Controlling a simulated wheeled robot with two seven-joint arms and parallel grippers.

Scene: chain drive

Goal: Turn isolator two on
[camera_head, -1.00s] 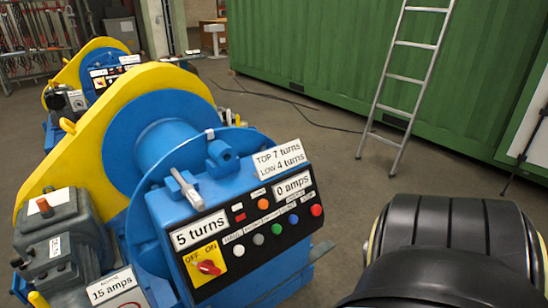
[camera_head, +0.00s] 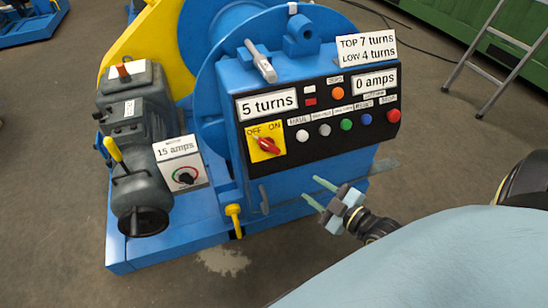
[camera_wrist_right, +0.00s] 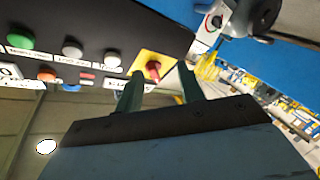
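A red rotary isolator knob (camera_head: 266,145) sits on a yellow OFF/ON plate (camera_head: 259,155) at the left end of the black control panel (camera_head: 320,143) on the blue machine. I cannot tell which word it points to, and no number shows on it. My right gripper (camera_head: 311,189) is below and right of the knob, in front of the panel, with its fingers apart and empty. In the right wrist view, the knob (camera_wrist_right: 153,70) appears beyond and between the open fingers (camera_wrist_right: 158,84), apart from them. My left gripper is not in view.
White, grey, green, blue and red buttons (camera_head: 346,124) line the panel, close right of the knob. A grey motor (camera_head: 137,125) and a "15 amps" box with a dial (camera_head: 181,160) stand left. A metal lever (camera_head: 262,64) rises above. A ladder (camera_head: 495,55) stands right.

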